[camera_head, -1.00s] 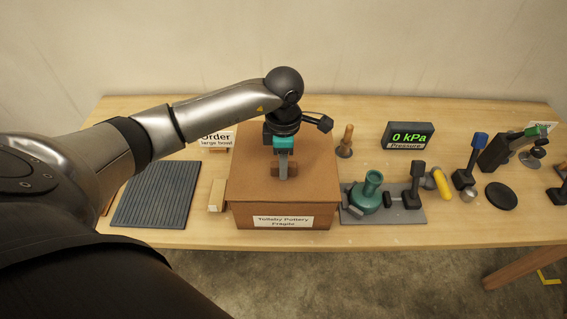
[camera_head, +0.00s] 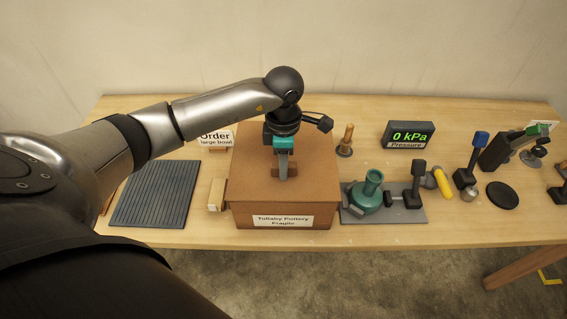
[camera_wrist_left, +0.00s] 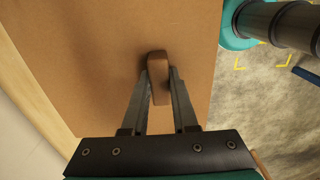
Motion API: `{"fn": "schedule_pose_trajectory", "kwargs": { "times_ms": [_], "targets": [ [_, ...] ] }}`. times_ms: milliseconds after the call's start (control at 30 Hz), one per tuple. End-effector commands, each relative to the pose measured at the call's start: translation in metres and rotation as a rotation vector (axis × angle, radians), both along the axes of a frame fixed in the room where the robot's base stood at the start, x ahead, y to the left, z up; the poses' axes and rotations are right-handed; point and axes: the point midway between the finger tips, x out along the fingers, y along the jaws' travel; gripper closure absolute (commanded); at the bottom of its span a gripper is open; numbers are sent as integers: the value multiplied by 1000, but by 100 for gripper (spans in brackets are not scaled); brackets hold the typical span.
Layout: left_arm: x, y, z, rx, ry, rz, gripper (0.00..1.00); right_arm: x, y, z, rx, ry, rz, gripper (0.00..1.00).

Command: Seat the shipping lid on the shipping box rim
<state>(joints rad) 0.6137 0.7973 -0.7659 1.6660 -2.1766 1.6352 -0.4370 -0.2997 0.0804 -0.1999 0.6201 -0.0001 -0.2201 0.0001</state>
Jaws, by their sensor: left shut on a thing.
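The shipping lid (camera_head: 245,185) is a flat brown panel lying over the shipping box (camera_head: 240,218). The box carries a label reading "Tollaby Pottery Fragile". In the head view the lid looks level and lined up with the box; I cannot tell whether any gap is left at the rim. My left gripper (camera_head: 284,172) is shut on the lid's brown handle, at the lid's middle. In the left wrist view the fingers (camera_wrist_left: 160,85) stand either side of the handle (camera_wrist_left: 158,68), above the lid (camera_wrist_left: 105,55). My right gripper is not in view.
A grey ridged mat (camera_head: 155,195) lies left of the box, with a small pale block (camera_head: 216,194) between. Right of the box stand a tray with a teal flask (camera_head: 370,188), a wooden tool (camera_head: 346,140) and a pressure display (camera_head: 409,135).

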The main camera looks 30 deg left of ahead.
Motion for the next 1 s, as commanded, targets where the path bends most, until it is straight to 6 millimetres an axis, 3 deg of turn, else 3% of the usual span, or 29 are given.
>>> {"fn": "schedule_pose_trajectory", "kwargs": {
  "times_ms": [1000],
  "targets": [
    [0, 1, -5, 1, 0, 1, 100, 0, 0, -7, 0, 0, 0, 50]
  ]
}}
